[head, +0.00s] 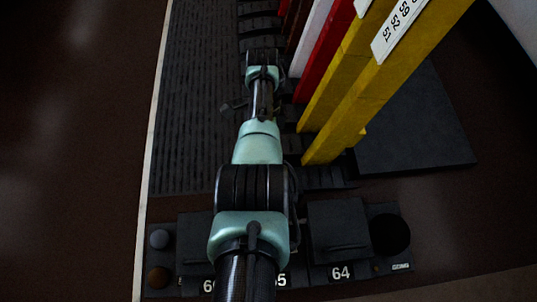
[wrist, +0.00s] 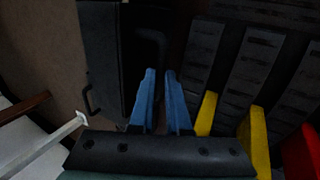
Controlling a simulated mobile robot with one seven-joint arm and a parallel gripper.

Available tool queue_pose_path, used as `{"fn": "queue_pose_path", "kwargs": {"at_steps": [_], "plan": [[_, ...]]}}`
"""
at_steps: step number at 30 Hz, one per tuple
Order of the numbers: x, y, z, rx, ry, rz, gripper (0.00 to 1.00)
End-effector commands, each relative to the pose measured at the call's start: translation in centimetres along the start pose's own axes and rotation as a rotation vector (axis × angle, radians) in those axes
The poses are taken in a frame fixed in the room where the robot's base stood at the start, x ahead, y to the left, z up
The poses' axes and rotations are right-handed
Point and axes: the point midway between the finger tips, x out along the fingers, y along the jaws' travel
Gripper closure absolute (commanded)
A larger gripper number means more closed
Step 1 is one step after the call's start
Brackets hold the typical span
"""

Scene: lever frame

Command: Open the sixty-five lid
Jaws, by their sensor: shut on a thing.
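In the head view my arm covers most of the sixty-five lid; only part of its number plate (head: 281,280) shows beside the arm. My gripper is hidden in that view. In the wrist view my gripper's two blue fingers (wrist: 160,80) close on a dark, bent handle (wrist: 155,42). A dark box face (wrist: 105,50) lies just left of the fingers. No number is readable there, and I cannot tell how far the lid is raised.
The sixty-four box (head: 339,225) stands right of my arm, with a round black knob (head: 389,235) beyond it. Tall yellow levers (head: 345,115) and a red lever (head: 322,50) rise behind. Grey and brown buttons (head: 159,240) sit at the left. Open floor (head: 75,150) lies further left.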

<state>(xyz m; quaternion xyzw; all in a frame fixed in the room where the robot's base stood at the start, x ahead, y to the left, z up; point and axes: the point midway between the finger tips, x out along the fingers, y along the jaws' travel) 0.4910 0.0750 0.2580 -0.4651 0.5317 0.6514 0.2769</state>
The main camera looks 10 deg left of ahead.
Motion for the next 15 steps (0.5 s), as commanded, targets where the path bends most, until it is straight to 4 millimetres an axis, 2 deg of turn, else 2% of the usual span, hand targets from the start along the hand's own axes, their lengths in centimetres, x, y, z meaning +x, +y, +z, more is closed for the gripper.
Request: {"fn": "queue_pose_path", "kwargs": {"at_steps": [1, 13, 14, 15], "plan": [[0.63, 0.25, 0.04, 0.001, -0.001, 0.017, 1.00], [0.62, 0.29, 0.05, 0.001, -0.001, 0.019, 1.00], [0.62, 0.29, 0.04, 0.001, -0.001, 0.019, 0.80], [0.59, 0.28, 0.04, 0.001, -0.001, 0.019, 0.73]]}}
